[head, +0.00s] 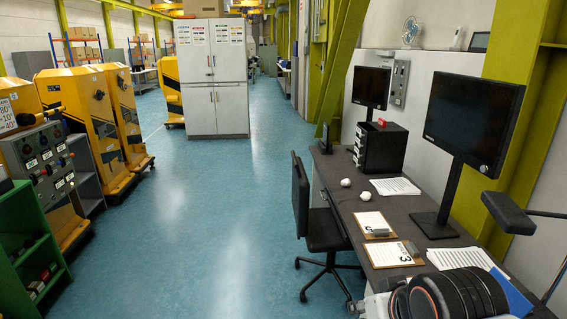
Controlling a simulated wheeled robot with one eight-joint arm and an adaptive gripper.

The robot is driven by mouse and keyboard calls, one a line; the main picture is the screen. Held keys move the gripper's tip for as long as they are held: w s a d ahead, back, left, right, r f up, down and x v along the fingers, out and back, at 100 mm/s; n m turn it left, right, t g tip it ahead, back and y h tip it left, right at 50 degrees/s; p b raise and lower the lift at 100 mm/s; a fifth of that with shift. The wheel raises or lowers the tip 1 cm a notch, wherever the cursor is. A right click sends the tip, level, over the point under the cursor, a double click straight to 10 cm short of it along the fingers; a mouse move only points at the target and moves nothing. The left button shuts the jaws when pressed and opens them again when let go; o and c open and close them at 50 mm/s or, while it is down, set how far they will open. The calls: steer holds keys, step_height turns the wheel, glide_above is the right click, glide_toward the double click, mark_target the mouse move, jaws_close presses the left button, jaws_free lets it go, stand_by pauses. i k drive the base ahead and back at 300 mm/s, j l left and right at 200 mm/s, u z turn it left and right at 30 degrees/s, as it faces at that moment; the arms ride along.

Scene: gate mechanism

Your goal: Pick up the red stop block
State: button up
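I cannot tell for certain which red thing is the stop block. A small red piece (381,122) sits on top of the black box (380,148) on the desk. Small red items (45,275) also lie on the lower shelf of the green rack at the left edge, too small to make out.
The grey desk (440,215) on the right bears a monitor (473,118), papers, clipboards and white lumps. A black chair (318,225) stands in front. Yellow cabinets (85,115), a control panel (45,160) and the green rack (30,235) line the left. The blue floor between is clear.

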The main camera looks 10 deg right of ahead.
mark_target(382, 122)
steer(key=i+j, duration=1.05)
steer(key=i+j+u, duration=0.2)
steer(key=i+u, duration=0.15)
steer(key=i, duration=0.7)
steer(key=i+l+u, duration=0.1)
steer(key=i+u, duration=0.2)
steer(key=i, duration=0.7)
steer(key=i+l+z, duration=0.1)
steer(key=i+z, duration=0.15)
steer(key=i, duration=0.25)
steer(key=i+z, duration=0.25)
steer(key=i, duration=0.3)
steer(key=i+j+z, duration=0.25)
steer(key=i, duration=0.25)
steer(key=i+j+z, duration=0.1)
steer(key=i+z, duration=0.15)
steer(key=i, duration=0.25)
steer(key=i+l+z, duration=0.1)
steer(key=i+z, duration=0.15)
steer(key=z, duration=0.2)
steer(key=i+z, duration=0.3)
steer(key=z, duration=0.2)
steer(key=i+j+z, duration=0.15)
steer(key=z, duration=0.3)
steer(key=i+j+z, duration=0.25)
steer(key=z, duration=0.25)
steer(key=i, duration=0.1)
